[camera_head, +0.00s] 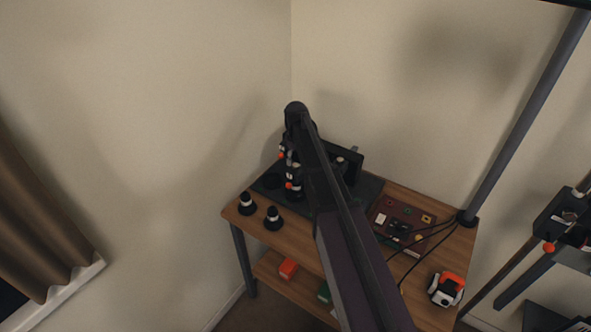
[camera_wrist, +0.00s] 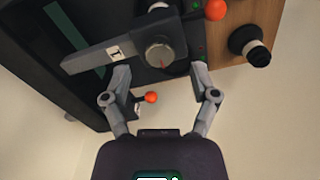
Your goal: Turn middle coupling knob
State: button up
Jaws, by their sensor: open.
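My gripper (camera_wrist: 160,74) is open, with one finger on each side just short of the knob. No clear contact shows. A lever with an orange ball (camera_wrist: 151,97) lies between the fingers, nearer my palm. In the head view the dark apparatus (camera_head: 349,162) stands at the back of the table, and my arm hides much of it and the gripper.
A second orange ball (camera_wrist: 215,9) and a black-and-white cylinder (camera_wrist: 250,46) are to the right in the wrist view. On the wooden table (camera_head: 243,225) are two black-and-white cylinders (camera_head: 272,218), a brown board (camera_head: 402,220) with small parts, and an orange-and-white device (camera_head: 446,289).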

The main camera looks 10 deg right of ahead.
aim_at(296, 165)
jog(key=shift+f+b, duration=1.2)
jog(key=shift+f, duration=0.3)
grip_shut()
